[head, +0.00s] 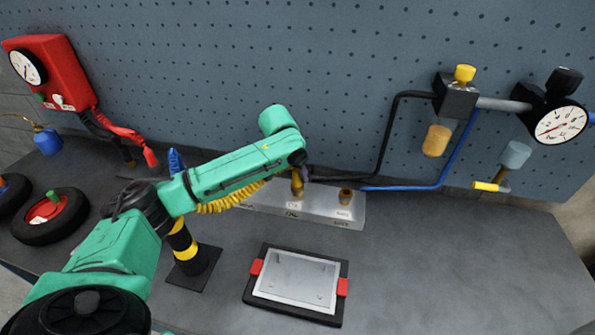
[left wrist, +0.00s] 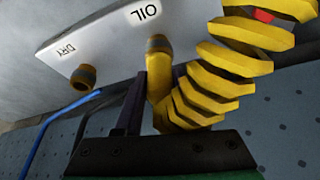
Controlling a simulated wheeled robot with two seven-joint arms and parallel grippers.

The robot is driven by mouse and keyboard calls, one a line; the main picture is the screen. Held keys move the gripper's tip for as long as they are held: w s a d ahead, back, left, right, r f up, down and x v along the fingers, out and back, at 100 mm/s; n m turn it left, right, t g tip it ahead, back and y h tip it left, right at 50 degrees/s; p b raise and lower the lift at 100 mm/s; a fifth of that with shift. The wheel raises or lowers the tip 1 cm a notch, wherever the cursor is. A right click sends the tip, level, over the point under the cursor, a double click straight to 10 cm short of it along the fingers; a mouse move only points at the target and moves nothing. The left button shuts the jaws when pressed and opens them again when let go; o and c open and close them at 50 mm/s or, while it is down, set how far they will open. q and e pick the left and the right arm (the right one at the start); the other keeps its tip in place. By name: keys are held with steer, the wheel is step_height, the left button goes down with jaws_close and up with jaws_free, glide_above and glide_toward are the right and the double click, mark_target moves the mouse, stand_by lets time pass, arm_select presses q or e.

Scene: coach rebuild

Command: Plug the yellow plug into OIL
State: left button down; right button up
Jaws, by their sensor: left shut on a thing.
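The yellow plug (left wrist: 157,82) is at the end of a coiled yellow hose (left wrist: 238,60), which also shows in the head view (head: 228,201). My left gripper (left wrist: 154,90) is shut on the plug, with a dark finger on each side. In the head view my left gripper (head: 299,170) is over the metal block (head: 330,206). The plug's end meets the brass socket (left wrist: 158,43) beside the OIL label; how deep it sits, I cannot tell. The DRY socket (left wrist: 84,76) is empty. My right gripper is not in view.
A grey tray with red clips (head: 297,281) lies in front of the block. A black and yellow post (head: 187,246) stands left of it. Wheels (head: 50,215) lie at the far left. A gauge (head: 560,124) and hoses hang on the pegboard. The right bench is clear.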

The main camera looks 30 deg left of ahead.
arm_select(q)
steer(key=shift+w+r, duration=0.1)
steer(key=shift+w, duration=0.05)
steer(key=shift+c, duration=2.1)
jaws_free()
steer(key=shift+r, duration=0.1)
steer(key=b+v, duration=0.1)
steer(key=v, duration=1.3)
steer(key=shift+s+r+b, duration=0.2)
steer(key=shift+s+b, duration=0.1)
steer(key=shift+s, duration=0.05)
